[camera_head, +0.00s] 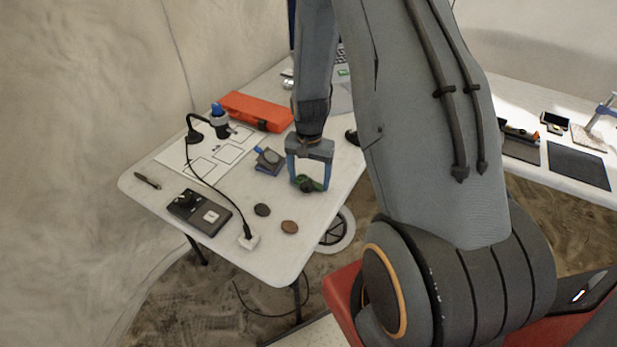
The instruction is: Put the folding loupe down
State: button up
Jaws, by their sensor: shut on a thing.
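My gripper (309,181) is low over the right part of the white table (240,262), with its blue fingers pointing down. It is shut on a small dark and green thing (306,187), which looks like the folding loupe. The fingers partly hide it. The thing is at or very near the tabletop; I cannot tell whether it touches. My arm hides part of the table behind the gripper.
A blue-grey item (269,160) lies just left of my gripper. The table's right edge is close.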

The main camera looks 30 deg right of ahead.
aim_at(309, 182)
jog(key=o, duration=1)
jog(key=shift+f, duration=0.1)
jog(key=shift+o, duration=0.2)
notch_tip(309, 182, up, 12)
jog(key=b, duration=0.3)
jog(key=s+a+r+n, duration=0.3)
jog(key=s+a+n, duration=0.1)
jog(key=s+a, duration=0.1)
jog(key=s+a+r+n+t, duration=0.1)
jog(key=s+a+r+n, duration=0.2)
jog(key=s+a+n, duration=0.2)
jog(key=s, duration=0.3)
jog(key=shift+s+a+r, duration=0.2)
jog(key=shift+s+r, duration=0.1)
jog(key=shift+r, duration=0.1)
